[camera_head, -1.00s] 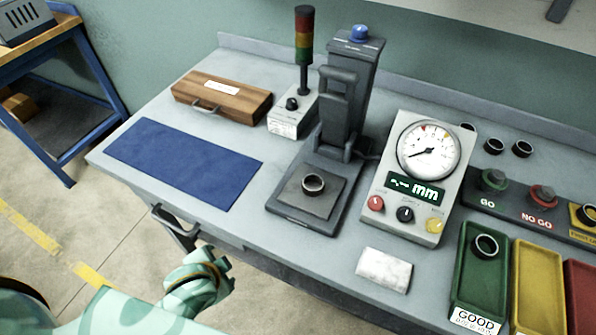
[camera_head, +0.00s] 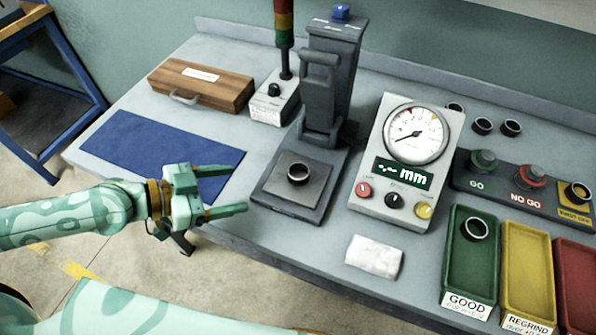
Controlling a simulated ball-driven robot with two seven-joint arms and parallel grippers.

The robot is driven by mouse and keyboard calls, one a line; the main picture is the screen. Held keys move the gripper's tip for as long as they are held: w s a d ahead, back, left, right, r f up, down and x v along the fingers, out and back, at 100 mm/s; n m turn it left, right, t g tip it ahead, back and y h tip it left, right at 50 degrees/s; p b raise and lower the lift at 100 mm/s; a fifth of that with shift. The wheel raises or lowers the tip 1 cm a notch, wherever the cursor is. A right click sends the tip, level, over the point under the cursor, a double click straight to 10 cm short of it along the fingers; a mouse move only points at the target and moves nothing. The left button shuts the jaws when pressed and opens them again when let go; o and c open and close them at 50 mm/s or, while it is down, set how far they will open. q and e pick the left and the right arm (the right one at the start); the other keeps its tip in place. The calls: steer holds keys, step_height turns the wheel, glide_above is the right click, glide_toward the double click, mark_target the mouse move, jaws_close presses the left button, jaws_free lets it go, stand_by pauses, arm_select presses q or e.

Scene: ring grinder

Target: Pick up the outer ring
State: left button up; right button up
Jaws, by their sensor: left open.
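A dark outer ring with a bright rim (camera_head: 298,180) lies flat on the square plate of the grey press stand (camera_head: 262,190). Another similar ring (camera_head: 475,235) lies in the green GOOD tray (camera_head: 457,270). Several more dark rings sit at the back right, one of them near the gauge box (camera_head: 482,127). My left gripper (camera_head: 244,190) is open and empty, its fingers pointing right toward the stand, over the front edge of the bench. It is left of the ring on the stand and apart from it. My right gripper is not in view.
The gauge box (camera_head: 394,201) stands right of the press, with a white cloth (camera_head: 374,257) before it. The yellow REGRIND tray (camera_head: 527,270) and a red tray (camera_head: 577,285) are at right. A blue mat (camera_head: 150,150), wooden case (camera_head: 215,90) and signal light base (camera_head: 268,108) are left.

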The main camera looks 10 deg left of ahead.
arm_select(q)
steer(key=a, duration=0.1)
steer(key=p, duration=0.4)
glide_toward(307, 170)
steer(key=shift+w+f+n+t, duration=0.15)
steer(key=shift+f+n+t, duration=0.15)
steer(key=shift+n+t, duration=0.1)
steer(key=x, duration=0.5)
steer(key=shift+d+p, duration=0.25)
steer(key=shift+p, duration=0.05)
steer(key=shift+w+d+f+y, duration=0.15)
steer(key=shift+d+f+y, duration=0.05)
steer(key=shift+d+y, duration=0.1)
steer(key=shift+c, duration=0.3)
steer(key=c, duration=1.2)
steer(key=shift+o, duration=0.2)
steer(key=shift+r, duration=0.1)
